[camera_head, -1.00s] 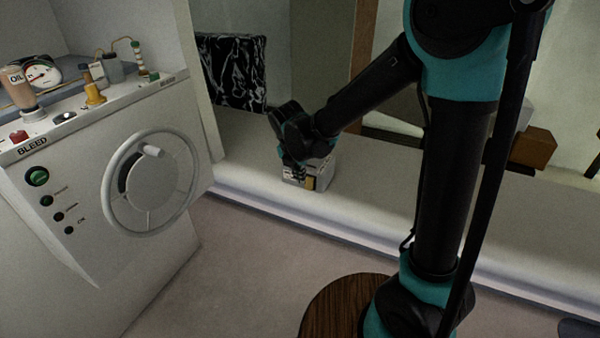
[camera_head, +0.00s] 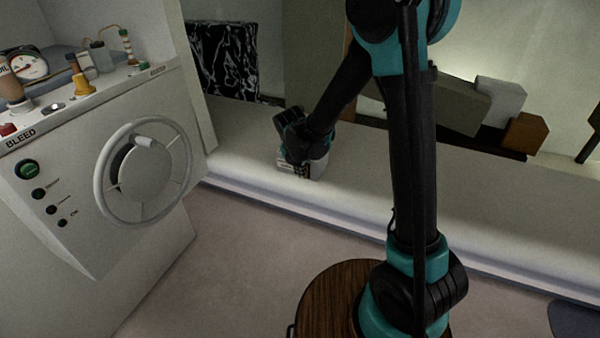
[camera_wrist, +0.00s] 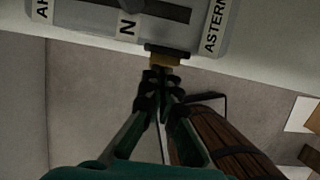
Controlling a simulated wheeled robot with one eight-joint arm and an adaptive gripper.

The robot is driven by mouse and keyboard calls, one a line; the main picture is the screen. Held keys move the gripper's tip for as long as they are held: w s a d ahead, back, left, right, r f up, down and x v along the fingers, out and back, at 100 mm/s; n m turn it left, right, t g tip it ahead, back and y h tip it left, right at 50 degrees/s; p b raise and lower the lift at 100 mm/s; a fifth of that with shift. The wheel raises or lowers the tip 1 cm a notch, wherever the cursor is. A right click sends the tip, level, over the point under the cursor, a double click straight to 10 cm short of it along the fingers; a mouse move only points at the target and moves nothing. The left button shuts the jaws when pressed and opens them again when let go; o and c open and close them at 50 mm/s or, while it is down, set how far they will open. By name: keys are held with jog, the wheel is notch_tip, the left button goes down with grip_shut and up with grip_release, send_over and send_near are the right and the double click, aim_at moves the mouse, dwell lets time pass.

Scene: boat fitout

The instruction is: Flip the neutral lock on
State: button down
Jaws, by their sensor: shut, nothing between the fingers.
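A pale grey control box (camera_wrist: 75,22) fills the top of the wrist view, with labels N and ASTERN, a cut-off label starting AH, and a dark slot. In the head view the box (camera_head: 318,169) sits on the pale ledge, partly hidden by my arm's end. A yellow-brown tab (camera_wrist: 166,61) on a black mount sticks out of the box's near edge, beside the N label; it appears to be the neutral lock. My gripper (camera_wrist: 159,77) is shut and empty, its fingertips right at the tab. I cannot tell whether they touch, or which way the lock is set.
A white console with a handwheel (camera_head: 144,172) and several knobs stands at the left. A round wooden top (camera_head: 327,292) lies by my arm's base. A brown box (camera_head: 525,133) is at the right, at the back of the ledge (camera_head: 400,185). The ledge's middle is clear.

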jog(key=shift+w+d+f+t, duration=0.1)
jog(key=shift+w+f+t, duration=0.15)
jog(key=shift+t, duration=0.25)
jog(key=shift+r, duration=0.85)
jog(key=s+a+v, duration=0.1)
jog(key=v, duration=1.2)
jog(key=shift+s+f, duration=0.2)
jog(key=shift+f, duration=0.1)
